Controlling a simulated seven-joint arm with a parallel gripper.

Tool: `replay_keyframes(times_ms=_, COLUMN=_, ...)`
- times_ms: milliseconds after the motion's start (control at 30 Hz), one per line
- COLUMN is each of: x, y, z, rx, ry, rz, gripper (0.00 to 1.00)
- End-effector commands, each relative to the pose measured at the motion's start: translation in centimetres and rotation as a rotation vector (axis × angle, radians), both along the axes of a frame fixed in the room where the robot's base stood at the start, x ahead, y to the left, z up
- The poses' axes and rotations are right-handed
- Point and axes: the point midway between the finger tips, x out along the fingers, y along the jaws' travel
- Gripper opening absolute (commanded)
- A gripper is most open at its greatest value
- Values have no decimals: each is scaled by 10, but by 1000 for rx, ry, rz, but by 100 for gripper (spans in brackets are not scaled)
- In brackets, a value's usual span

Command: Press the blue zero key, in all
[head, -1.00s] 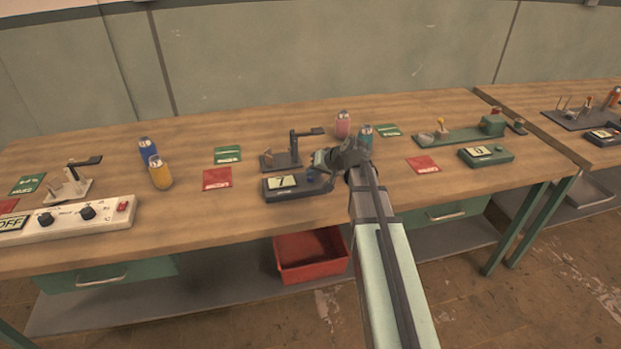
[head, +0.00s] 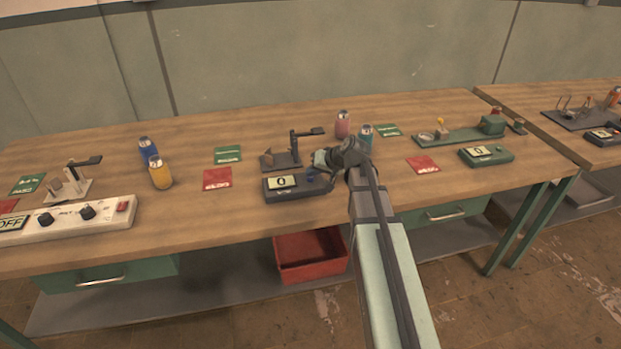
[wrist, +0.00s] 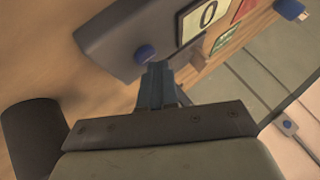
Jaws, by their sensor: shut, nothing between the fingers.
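The dark grey meter box (head: 290,192) stands near the table's front edge, and its display (head: 282,181) reads 0. The box (wrist: 125,27) fills the upper part of the wrist view, where its display (wrist: 207,14) also reads 0. The round blue zero key (wrist: 146,53) sits on the box beside the display. My gripper (wrist: 157,68) is shut and empty, its fingertips right by the key; whether they touch it I cannot tell. In the head view my gripper (head: 321,170) is over the box's right end and partly hides the blue key (head: 311,176).
A stand with a raised arm (head: 281,160) is just behind the box. A pink can (head: 343,124) and a teal can (head: 366,137) stand behind my gripper. A red card (head: 217,179) lies left of the box. A green meter box (head: 486,155) stands farther right.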

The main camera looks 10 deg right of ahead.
Motion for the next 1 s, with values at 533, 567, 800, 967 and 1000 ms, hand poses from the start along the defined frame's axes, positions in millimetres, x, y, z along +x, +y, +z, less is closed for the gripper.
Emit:
replay_keyframes(times_ms=533, x=0, y=0, z=11, rx=0, ry=-1, rz=-1, gripper=0)
replay_keyframes(times_ms=567, x=0, y=0, z=11, rx=0, ry=-1, rz=-1, gripper=0)
replay_keyframes(times_ms=800, x=0, y=0, z=21, rx=1, ry=-1, rz=0, gripper=0)
replay_keyframes(times_ms=967, x=0, y=0, z=34, rx=1, ry=-2, rz=-1, gripper=0)
replay_keyframes(times_ms=1000, x=0, y=0, z=37, rx=1, ry=-2, rz=-1, gripper=0)
